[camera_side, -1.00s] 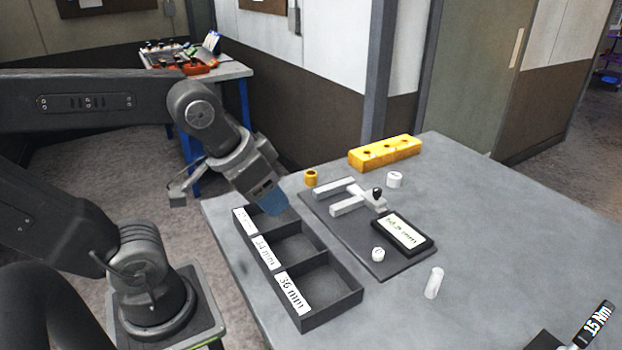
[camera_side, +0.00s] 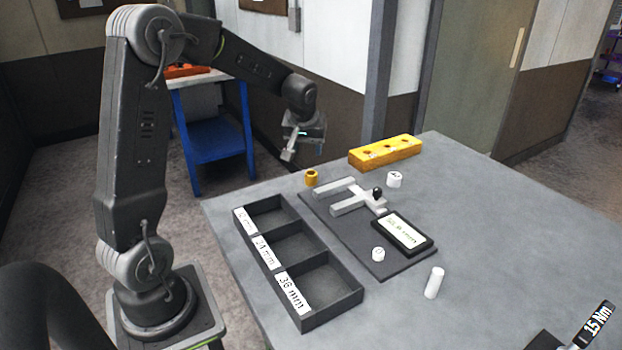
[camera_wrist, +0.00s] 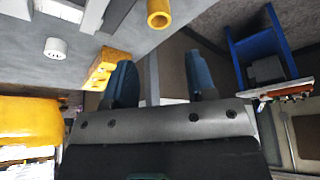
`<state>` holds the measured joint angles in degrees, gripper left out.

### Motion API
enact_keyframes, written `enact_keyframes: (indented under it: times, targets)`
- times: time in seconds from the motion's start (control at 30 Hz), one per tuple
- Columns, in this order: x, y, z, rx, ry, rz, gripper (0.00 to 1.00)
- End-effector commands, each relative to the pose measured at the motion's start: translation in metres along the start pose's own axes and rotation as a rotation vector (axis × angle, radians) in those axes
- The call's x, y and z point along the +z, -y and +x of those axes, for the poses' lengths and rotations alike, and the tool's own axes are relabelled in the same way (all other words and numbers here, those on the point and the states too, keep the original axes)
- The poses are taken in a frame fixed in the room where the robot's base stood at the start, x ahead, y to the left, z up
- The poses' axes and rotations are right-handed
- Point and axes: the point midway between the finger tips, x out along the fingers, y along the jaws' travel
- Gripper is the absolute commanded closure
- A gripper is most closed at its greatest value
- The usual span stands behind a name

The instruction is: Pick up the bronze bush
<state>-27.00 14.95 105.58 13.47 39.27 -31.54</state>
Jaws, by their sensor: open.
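The bronze bush (camera_side: 311,178) is a small golden ring standing on the grey table, between the dark tray and the yellow block. In the wrist view the bush (camera_wrist: 158,14) shows at the top edge, with its bore visible. My gripper (camera_side: 304,148) is above and behind the bush, over the table's far edge, and apart from it. In the wrist view my gripper (camera_wrist: 163,80) shows two blue fingertips set wide apart, with nothing between them.
A three-compartment tray (camera_side: 335,308) with size labels stands front left, its compartments empty. A dark plate (camera_side: 345,238) carries a light grey fork-shaped fixture and a display.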

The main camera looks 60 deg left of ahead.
Motion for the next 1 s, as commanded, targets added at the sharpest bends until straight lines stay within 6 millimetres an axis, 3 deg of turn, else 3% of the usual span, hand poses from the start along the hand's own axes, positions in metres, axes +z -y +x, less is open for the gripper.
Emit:
enact_keyframes:
  times: [0.3,0.57,0.8,1.0]
  targets:
    - [0.001,0.0,0.059,-0.001,0.003,0.002,0.49]
    - [0.0,-0.001,0.079,0.001,0.002,0.002,0.49]
    - [-0.003,-0.001,0.113,0.0,0.004,0.003,0.49]
    - [-0.004,-0.002,0.126,0.002,0.001,0.002,0.49]
